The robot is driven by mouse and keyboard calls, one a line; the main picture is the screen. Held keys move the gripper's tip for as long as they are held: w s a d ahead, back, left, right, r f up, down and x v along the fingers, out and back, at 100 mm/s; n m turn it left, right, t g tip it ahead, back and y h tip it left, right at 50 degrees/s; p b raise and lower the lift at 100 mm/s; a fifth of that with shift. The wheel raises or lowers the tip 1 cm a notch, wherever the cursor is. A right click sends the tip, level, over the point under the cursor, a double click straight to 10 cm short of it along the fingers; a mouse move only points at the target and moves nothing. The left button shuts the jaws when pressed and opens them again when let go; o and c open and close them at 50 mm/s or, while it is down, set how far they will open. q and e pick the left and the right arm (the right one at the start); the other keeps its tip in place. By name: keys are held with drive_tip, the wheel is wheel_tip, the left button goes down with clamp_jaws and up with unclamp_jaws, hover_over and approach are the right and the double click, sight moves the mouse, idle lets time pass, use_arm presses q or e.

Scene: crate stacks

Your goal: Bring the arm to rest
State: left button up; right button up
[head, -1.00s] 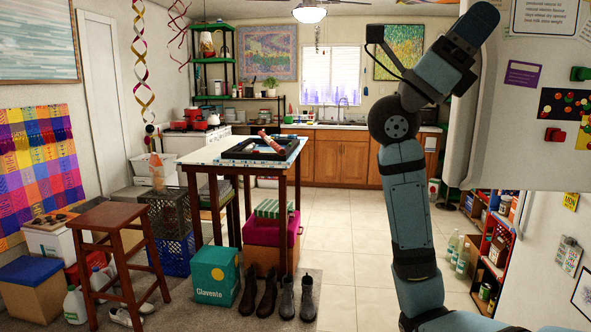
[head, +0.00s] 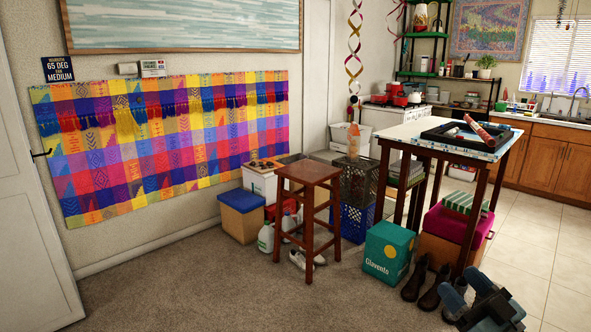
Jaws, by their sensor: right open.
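My right gripper (head: 474,290) shows at the bottom right of the head view, in front of the dark shoes (head: 430,287) on the floor. It is open, and I see nothing held in it. Most of the right arm is outside the picture. My left gripper is not in view.
A tall table (head: 411,135) with a black tray (head: 437,134) stands at the right. A brown stool (head: 309,173), a teal box (head: 388,251) and a blue crate (head: 355,222) under a dark crate (head: 357,182) stand nearby. Carpet (head: 190,285) is clear at the left.

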drive_tip(key=s+a+f+g+h, duration=0.15)
drive_tip(key=s+f+g, duration=0.25)
drive_tip(key=s+f, duration=0.5)
drive_tip(key=s+f+g+h, duration=0.25)
drive_tip(key=s+f, duration=0.25)
drive_tip(key=f, duration=0.8)
drive_tip(key=s+a+f+g+h, duration=0.15)
drive_tip(key=s+f+g, duration=0.25)
drive_tip(key=s+f, duration=0.55)
drive_tip(key=w+a+m+t, duration=0.1)
drive_tip(key=w+a+m, duration=0.3)
drive_tip(key=a, duration=0.7)
use_arm(q)
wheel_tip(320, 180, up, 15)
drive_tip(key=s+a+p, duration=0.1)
drive_tip(key=p, duration=1.9)
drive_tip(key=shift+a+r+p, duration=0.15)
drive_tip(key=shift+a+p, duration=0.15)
use_arm(e)
wheel_tip(320, 180, up, 15)
drive_tip(key=d, duration=0.1)
drive_tip(key=shift+s+d, duration=0.3)
drive_tip(key=shift+s, duration=0.15)
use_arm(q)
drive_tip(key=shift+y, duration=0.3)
use_arm(e)
drive_tip(key=shift+r, duration=0.15)
